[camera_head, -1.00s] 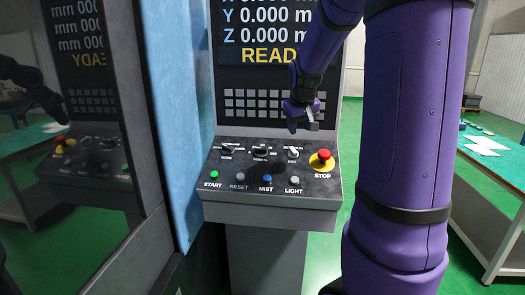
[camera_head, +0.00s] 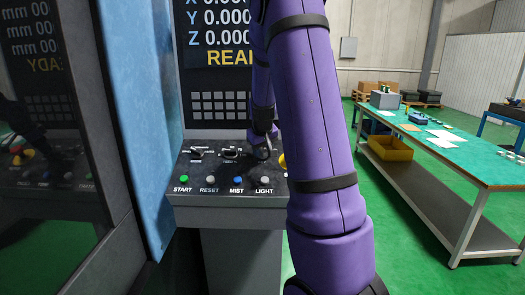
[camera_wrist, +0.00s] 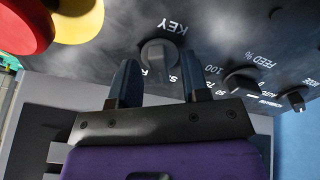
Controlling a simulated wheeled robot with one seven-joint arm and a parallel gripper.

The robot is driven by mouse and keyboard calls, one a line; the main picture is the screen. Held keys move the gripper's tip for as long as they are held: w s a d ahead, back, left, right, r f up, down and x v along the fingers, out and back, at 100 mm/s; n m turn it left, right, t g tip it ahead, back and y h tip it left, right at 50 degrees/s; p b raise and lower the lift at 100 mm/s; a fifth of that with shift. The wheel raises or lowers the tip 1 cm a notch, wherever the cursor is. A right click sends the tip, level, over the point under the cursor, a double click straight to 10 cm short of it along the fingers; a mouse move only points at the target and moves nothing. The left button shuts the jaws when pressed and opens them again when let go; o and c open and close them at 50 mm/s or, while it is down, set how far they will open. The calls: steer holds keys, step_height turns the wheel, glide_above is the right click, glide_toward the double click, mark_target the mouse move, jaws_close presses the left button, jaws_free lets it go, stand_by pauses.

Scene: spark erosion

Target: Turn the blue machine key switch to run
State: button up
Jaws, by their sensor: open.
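The key switch (camera_wrist: 158,53) is a round grey knob marked KEY on the dark sloping control panel (camera_head: 222,171). In the wrist view it lies ahead of and between the two fingers of my gripper (camera_wrist: 159,78). The fingers are open, one on each side of the knob's lower part; I cannot tell whether they touch it. In the head view my gripper (camera_head: 262,152) is down at the panel's upper right, and it and my arm largely hide the switch. The blue machine housing (camera_head: 143,110) stands left of the panel.
The red stop button (camera_wrist: 22,27) on its yellow base is close to the key switch. Feed (camera_wrist: 240,82) and mode (camera_wrist: 297,97) knobs sit on the other side. START, RESET, MIST and LIGHT buttons line the panel's front. A green-topped workbench (camera_head: 430,150) stands at right.

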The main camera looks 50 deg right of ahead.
steer(key=shift+d+f, duration=0.1)
steer(key=shift+f, duration=0.15)
jaws_close()
steer(key=m, duration=0.6)
steer(key=shift+w, duration=0.1)
steer(key=m, duration=0.6)
stand_by(0.4)
stand_by(0.4)
